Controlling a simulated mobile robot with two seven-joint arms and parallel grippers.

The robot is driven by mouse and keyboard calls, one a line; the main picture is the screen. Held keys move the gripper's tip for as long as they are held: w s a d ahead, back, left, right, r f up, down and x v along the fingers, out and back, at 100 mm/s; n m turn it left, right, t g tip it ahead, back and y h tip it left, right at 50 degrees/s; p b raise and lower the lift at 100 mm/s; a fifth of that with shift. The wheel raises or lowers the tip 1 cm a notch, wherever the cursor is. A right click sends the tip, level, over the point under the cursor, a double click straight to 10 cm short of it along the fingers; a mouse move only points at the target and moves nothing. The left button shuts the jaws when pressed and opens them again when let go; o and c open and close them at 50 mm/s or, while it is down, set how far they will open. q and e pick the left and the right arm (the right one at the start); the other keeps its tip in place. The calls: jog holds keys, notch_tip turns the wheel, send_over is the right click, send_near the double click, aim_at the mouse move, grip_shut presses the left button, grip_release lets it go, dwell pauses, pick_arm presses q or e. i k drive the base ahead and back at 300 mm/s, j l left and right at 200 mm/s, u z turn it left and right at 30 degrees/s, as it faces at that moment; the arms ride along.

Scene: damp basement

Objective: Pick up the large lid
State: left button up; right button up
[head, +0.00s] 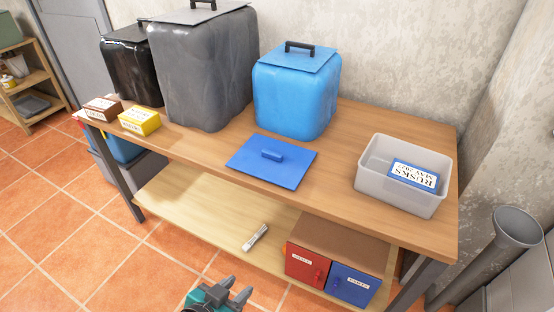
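A flat blue lid (271,162) with a raised blue handle lies on the wooden tabletop, near its front edge. A grey lid (200,14) with a black handle sits on top of the tall grey container (205,75). A lighter blue lid (297,58) with a black handle sits on the blue container (295,100). I cannot tell by name which one is the large lid. My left gripper (236,288) is at the bottom edge of the head view, in front of the table and apart from every lid. Its two dark fingers are spread with nothing between them. My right gripper is not in view.
A grey bin (372,180) holding a blue-and-white rusks box (413,177) stands at the right. A brown box (102,109) and a yellow box (139,121) stand at the left. The lower shelf (190,207) holds red and blue cabinets (340,252). A grey pipe (490,255) is at the right.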

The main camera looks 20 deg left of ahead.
aim_at(278, 162)
jog(key=i+j+z, duration=0.1)
jog(key=j+z, duration=0.8)
jog(key=j, duration=0.2)
jog(key=j+z, duration=0.45)
jog(key=k+j, duration=0.05)
jog(key=j, duration=0.05)
